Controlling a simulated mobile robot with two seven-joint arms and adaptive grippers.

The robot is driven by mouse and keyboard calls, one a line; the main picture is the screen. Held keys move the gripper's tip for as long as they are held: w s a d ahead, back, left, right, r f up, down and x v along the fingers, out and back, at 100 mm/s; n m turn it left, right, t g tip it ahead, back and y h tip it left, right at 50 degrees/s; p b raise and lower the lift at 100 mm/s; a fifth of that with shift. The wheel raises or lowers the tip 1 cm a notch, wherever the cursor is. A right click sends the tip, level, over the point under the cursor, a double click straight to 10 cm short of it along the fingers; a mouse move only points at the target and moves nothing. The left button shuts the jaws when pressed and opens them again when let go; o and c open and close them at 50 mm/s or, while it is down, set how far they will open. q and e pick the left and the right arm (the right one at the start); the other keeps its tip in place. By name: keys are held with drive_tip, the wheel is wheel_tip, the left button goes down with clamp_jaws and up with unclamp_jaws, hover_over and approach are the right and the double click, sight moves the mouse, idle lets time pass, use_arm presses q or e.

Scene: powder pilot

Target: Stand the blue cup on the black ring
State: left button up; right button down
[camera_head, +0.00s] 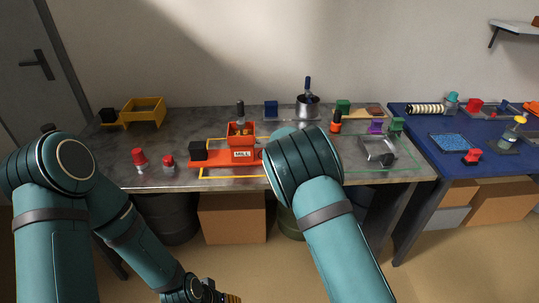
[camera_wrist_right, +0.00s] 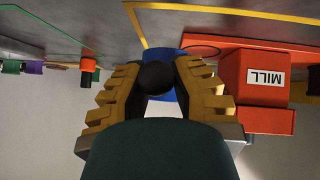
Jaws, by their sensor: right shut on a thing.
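The blue cup (camera_wrist_right: 183,43) shows in part in the right wrist view, between and beyond the fingers. My right gripper (camera_wrist_right: 157,82) is shut on it, with a dark round knob between the fingertips; I cannot tell whether the knob is part of the cup. Whether the cup touches the table is hidden. In the head view my right arm hides gripper, cup and ring. My left gripper (camera_head: 228,298) is low at the bottom edge, mostly cut off.
The orange mill (camera_head: 241,154) stands left of my right arm, close to the gripper. Red knobs (camera_head: 139,158) sit at the front left. A steel pot (camera_head: 308,106) and a blue box (camera_head: 271,108) stand behind. A yellow bin (camera_head: 144,112) is at the back left.

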drive_tip(key=s+a+f, duration=0.1)
drive_tip(key=s+a, duration=0.8)
drive_tip(key=s, duration=0.1)
drive_tip(key=shift+m+h, duration=0.3)
drive_tip(key=w+d, duration=0.1)
drive_tip(key=w, duration=0.4)
drive_tip(key=w+d+b, duration=0.1)
drive_tip(key=w, duration=0.5)
drive_tip(key=w+d+b, duration=0.1)
drive_tip(key=w, duration=0.5)
drive_tip(key=shift+w+f, duration=0.2)
drive_tip(key=shift+a+f+b, duration=0.1)
drive_tip(key=shift+f+b, duration=0.2)
drive_tip(key=shift+f, duration=0.4)
drive_tip(key=shift+f, duration=0.2)
drive_tip(key=c, duration=1)
unclamp_jaws()
drive_tip(key=shift+o, duration=0.2)
drive_tip(key=shift+r, duration=0.1)
drive_tip(key=shift+r, duration=0.1)
